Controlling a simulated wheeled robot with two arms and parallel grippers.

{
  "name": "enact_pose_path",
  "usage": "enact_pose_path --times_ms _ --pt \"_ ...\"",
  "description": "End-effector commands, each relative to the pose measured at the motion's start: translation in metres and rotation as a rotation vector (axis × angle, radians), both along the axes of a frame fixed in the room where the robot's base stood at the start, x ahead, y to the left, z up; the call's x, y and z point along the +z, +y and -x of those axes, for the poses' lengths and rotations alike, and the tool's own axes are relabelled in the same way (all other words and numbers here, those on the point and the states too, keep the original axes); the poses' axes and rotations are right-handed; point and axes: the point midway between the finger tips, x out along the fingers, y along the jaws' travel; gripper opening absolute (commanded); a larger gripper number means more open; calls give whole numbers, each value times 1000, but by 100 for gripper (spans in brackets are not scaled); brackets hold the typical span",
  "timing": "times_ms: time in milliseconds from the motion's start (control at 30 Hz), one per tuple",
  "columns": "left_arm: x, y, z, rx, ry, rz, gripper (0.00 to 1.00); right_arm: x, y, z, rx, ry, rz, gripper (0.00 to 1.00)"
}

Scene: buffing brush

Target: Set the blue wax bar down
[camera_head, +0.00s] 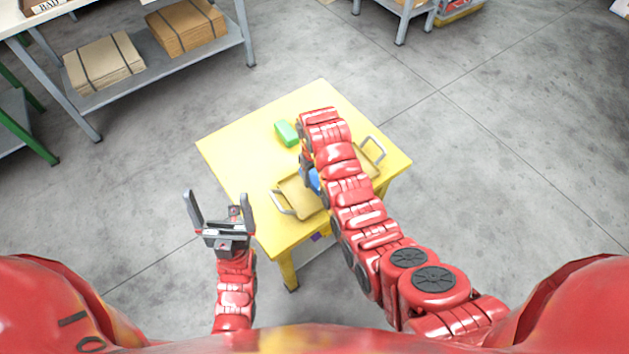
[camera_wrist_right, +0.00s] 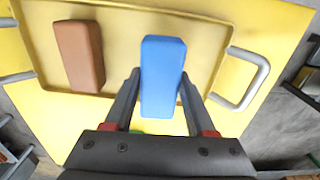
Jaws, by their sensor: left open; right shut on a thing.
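The blue wax bar (camera_wrist_right: 162,62) is between the fingers of my right gripper (camera_wrist_right: 160,78), which is shut on it. In the right wrist view the bar overlaps the tan tray (camera_wrist_right: 120,45) and its near rim; I cannot tell whether it touches the tray. In the head view only a bit of the blue bar (camera_head: 314,180) shows, the rest hidden by my right arm. A brown bar (camera_wrist_right: 79,55) lies in the tray, left of the blue bar in the wrist view. My left gripper (camera_head: 219,202) is open and empty, left of the table.
The tray sits on a yellow table (camera_head: 245,150) and has metal handles (camera_head: 284,205). A green block (camera_head: 286,133) lies on the table beyond the tray. The table's left part is clear. A grey shelf with cardboard stacks (camera_head: 104,65) stands at the upper left.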

Motion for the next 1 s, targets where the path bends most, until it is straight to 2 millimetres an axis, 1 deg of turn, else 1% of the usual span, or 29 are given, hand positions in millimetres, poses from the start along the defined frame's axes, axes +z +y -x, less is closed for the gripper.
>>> enact_pose_path --times_ms 67,200,400,733,767,900,1000 --pt "3 0 0 0 0 0 97 -1 0 -2 0 1 1 0" --pt "13 0 0 0 0 0 97 -16 -1 -1 -1 3 1 0" --pt "17 0 0 0 0 0 97 -34 0 -1 0 2 1 0" --pt "13 0 0 0 0 0 97 -39 0 -2 0 0 0 0" --pt "13 0 0 0 0 0 97 -38 0 -2 0 0 0 59" --pt "14 0 0 0 0 0 97 -37 0 -2 0 0 0 85" --pt "14 0 0 0 0 0 97 -37 0 -2 0 0 0 86"
